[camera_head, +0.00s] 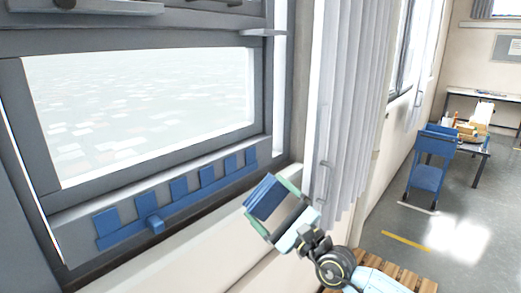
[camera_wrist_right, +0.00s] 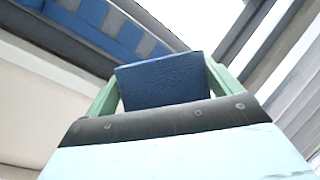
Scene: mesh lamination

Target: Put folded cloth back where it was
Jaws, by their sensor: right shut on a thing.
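The folded cloth (camera_head: 265,196) is a dark blue block held in my right gripper (camera_head: 276,208), in front of the wall right of the window's lower corner. In the right wrist view the cloth (camera_wrist_right: 160,82) shows a leathery blue face between the two green fingers of the right gripper (camera_wrist_right: 162,85), which are shut on it. The cloth is tilted and appears clear of the sill and wall. My left gripper is in neither view.
A grey-framed window (camera_head: 150,110) fills the left, with a blue toothed strip (camera_head: 190,205) along its lower frame. Pale curtains (camera_head: 352,90) hang to the right. A wooden slatted surface (camera_head: 395,275) is below; a blue cart (camera_head: 430,165) stands far right. Open floor lies between.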

